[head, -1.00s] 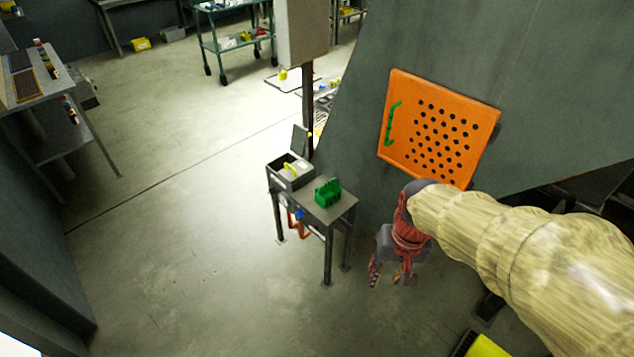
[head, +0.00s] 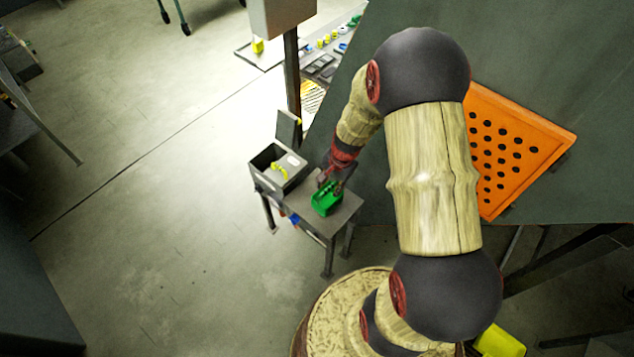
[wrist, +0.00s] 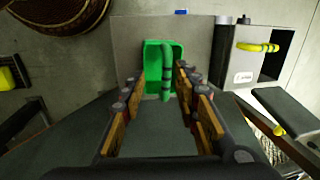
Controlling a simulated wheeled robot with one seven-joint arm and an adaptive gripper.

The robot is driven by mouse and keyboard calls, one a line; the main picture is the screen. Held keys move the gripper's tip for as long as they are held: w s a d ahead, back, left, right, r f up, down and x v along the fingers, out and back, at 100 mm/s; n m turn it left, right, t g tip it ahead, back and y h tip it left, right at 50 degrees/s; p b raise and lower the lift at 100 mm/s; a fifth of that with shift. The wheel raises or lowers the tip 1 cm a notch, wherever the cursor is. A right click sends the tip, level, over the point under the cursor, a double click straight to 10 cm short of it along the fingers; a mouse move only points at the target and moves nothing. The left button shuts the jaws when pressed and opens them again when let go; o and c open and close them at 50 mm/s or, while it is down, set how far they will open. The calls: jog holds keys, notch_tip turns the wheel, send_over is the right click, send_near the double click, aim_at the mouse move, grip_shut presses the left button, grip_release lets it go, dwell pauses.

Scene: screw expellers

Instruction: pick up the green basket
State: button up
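The green basket (head: 326,204) stands on a small grey table (head: 347,213). In the wrist view the basket (wrist: 152,62) is ahead of my gripper (wrist: 158,78), with its ribbed green handle running along the middle between my fingers. My gripper is open, its two fingers spread to either side of the handle. In the head view my gripper (head: 331,183) is right over the basket and partly covers it. I cannot tell whether a finger touches the basket.
A grey box (head: 264,176) with a yellow handle and a raised lid shares the table, left of the basket. A post (head: 292,75) stands behind. An orange perforated panel (head: 510,150) is on the slanted wall at right. Open floor lies to the left.

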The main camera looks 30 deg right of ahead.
aim_at(327, 189)
jog(key=shift+m, duration=0.5)
jog(key=shift+w+d+f+b, duration=0.1)
jog(key=shift+w+f+b, duration=0.45)
jog(key=shift+f, duration=0.7)
jog(key=shift+w+d+f+b, duration=0.1)
jog(key=shift+w+f+b, duration=0.25)
jog(key=shift+f+b, duration=0.6)
jog(key=shift+w+f+b, duration=0.35)
jog(key=shift+w+f, duration=0.1)
jog(key=shift+f, duration=1.05)
jog(key=shift+r, duration=0.1)
jog(key=c, duration=0.8)
grip_shut()
